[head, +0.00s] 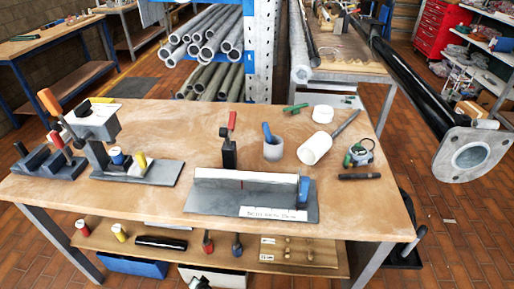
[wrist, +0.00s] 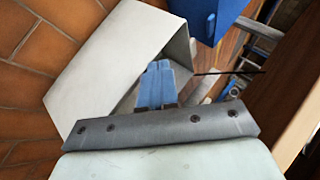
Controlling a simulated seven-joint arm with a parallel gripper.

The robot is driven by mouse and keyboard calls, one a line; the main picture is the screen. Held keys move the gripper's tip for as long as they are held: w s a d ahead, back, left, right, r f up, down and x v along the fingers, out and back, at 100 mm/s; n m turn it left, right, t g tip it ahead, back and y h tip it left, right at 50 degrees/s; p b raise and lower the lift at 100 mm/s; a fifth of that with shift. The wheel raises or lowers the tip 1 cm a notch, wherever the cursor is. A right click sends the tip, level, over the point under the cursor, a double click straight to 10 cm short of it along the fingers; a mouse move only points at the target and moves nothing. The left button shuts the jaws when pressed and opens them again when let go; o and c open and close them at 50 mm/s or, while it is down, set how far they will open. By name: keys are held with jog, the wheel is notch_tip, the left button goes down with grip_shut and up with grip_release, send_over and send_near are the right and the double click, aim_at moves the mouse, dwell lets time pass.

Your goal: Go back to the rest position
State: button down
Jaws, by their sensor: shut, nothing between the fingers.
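My gripper (wrist: 158,68) shows in the wrist view as two blue fingers close together, with nothing held between them. A dark grey bar with screws crosses below the fingers. The fingers point at a pale grey box (wrist: 110,62); whether they touch it I cannot tell. A blue box (wrist: 207,18) is beyond at the upper right.
A flanged black mast (head: 425,85) reaches in at right.

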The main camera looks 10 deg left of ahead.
jog(key=s+d+r+n+g+h, duration=0.2)
jog(key=s+d+g, duration=0.1)
jog(key=d, duration=1.2)
jog(key=s+d+r+n+g+h, duration=0.1)
jog(key=s+d+g+h, duration=0.15)
jog(key=d, duration=1.15)
jog(key=s+d+r+g+h, duration=0.1)
jog(key=s+d+r+g, duration=0.3)
jog(key=s+d, duration=0.5)
jog(key=s+d+r+n+g+h, duration=0.1)
jog(key=s+d+r+g, duration=0.3)
jog(key=d, duration=0.9)
jog(key=s+r, duration=0.3)
jog(key=s, duration=0.1)
jog(key=shift+s+r, duration=0.4)
